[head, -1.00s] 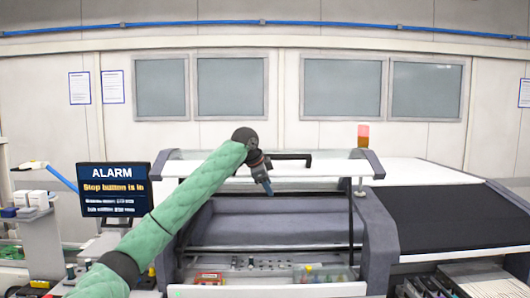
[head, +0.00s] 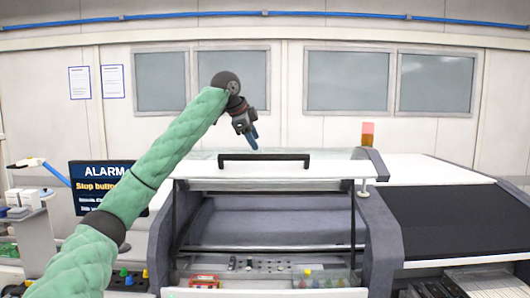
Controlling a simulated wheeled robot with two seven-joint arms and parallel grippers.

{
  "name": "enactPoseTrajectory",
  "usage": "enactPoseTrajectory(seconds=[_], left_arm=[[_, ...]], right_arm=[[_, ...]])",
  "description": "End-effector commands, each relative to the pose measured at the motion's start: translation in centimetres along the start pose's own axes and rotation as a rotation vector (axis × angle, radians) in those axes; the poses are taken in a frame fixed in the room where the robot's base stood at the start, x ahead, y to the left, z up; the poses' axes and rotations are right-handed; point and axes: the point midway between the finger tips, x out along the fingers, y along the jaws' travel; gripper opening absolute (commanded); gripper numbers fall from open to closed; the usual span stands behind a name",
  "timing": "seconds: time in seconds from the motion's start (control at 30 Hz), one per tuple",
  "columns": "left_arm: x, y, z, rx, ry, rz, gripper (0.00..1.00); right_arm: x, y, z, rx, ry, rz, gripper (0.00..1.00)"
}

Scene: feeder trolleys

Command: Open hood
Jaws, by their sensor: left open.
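The hood (head: 325,168) is a clear panel in a pale frame on top of the grey machine. It stands raised, with the machine's grey interior (head: 270,222) showing below it. A black bar handle (head: 265,157) runs along the hood, fully visible. My left gripper (head: 252,138) is open and empty, pointing down. In the picture it is just above the handle's middle and looks apart from it. My green left arm reaches up from the lower left. My right gripper is not in view.
An alarm screen (head: 88,184) stands at the left, partly covered by my arm. An orange signal lamp (head: 367,133) rises at the hood's right. A black conveyor-like surface (head: 450,218) lies to the right.

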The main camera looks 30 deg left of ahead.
Motion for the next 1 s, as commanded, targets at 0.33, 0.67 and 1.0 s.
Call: enactPoseTrajectory(seconds=[0.33,0.67,1.0], left_arm=[[4.7,-0.1,-0.1,0.0,-0.002,0.004,0.45],[7.1,0.0,0.0,0.0,-0.001,0.001,0.45],[7.1,0.0,0.0,0.0,-0.001,0.001,0.24]], right_arm=[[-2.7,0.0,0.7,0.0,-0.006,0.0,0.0],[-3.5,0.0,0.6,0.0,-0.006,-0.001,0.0],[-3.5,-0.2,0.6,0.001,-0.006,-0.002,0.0]])
